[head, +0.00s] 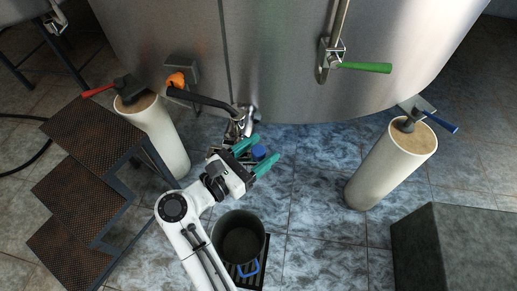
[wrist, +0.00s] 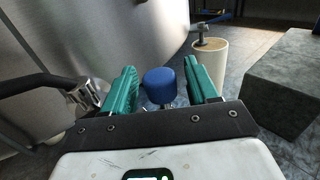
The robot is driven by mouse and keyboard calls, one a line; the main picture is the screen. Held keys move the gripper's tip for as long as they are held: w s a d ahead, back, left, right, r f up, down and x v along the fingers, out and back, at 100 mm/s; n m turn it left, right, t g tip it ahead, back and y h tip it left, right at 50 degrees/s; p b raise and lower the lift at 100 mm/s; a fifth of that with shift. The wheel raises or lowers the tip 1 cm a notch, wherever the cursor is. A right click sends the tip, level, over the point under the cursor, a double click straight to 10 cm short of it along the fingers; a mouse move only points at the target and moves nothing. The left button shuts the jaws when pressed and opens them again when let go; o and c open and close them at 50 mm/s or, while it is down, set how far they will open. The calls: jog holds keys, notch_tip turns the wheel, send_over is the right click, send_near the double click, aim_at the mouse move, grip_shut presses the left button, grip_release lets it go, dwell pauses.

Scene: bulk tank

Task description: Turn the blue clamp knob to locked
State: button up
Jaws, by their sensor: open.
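The blue clamp knob (head: 258,152) sits low in front of the steel tank, by the metal outlet fitting (head: 240,125). In the wrist view the knob (wrist: 160,85) is a round blue cap on a metal stem. My gripper (head: 256,156) has green fingers and is open. In the wrist view its fingers (wrist: 162,88) stand on either side of the knob, with a visible gap on each side. I cannot tell the knob's turn position.
A black hose handle (head: 205,101) runs left of the fitting. A dark pot (head: 238,240) stands below my gripper. Pale pillars stand left (head: 160,135) and right (head: 390,165), with steps (head: 80,185) at left and a grey block (head: 455,245) at right.

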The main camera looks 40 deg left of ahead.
jog(key=s+a, duration=0.1)
jog(key=s, duration=0.9)
jog(key=shift+s+a, duration=0.15)
jog(key=shift+s, duration=0.15)
